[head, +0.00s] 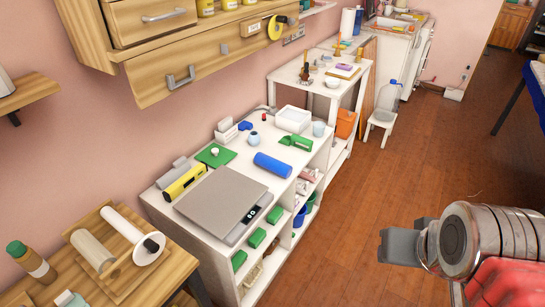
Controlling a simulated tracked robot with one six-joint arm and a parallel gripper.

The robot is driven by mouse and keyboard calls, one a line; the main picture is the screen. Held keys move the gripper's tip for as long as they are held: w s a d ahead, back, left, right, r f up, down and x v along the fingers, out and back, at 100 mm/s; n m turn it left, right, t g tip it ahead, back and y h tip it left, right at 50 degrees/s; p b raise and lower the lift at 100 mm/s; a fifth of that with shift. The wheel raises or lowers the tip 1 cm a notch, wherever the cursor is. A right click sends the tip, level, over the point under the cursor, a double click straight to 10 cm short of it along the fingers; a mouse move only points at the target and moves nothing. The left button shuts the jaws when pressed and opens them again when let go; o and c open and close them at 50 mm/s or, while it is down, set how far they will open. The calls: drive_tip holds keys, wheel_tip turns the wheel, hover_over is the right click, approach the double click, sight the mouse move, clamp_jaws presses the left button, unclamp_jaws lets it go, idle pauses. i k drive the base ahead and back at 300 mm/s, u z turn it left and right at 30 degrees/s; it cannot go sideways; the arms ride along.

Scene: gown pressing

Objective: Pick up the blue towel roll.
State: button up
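The blue towel roll (272,165) lies on its side on top of the white shelf unit (222,232), behind and to the right of a grey flat scale. It is uncovered and nothing touches it from above. My gripper (398,246) is at the lower right, over the wooden floor, well to the right of the roll and apart from it. Its grey fingers point left. From this angle I cannot tell whether they are open or closed.
The grey scale (222,200) fills the front of the unit top. A green brush (297,142), a white tray (293,119) and a white cup (319,129) stand near the roll. Wooden wall drawers (183,72) overhang behind. The floor (375,190) between gripper and unit is clear.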

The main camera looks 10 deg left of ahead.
sight(276, 166)
drive_tip(key=i, duration=1.2)
drive_tip(key=u, duration=2.5)
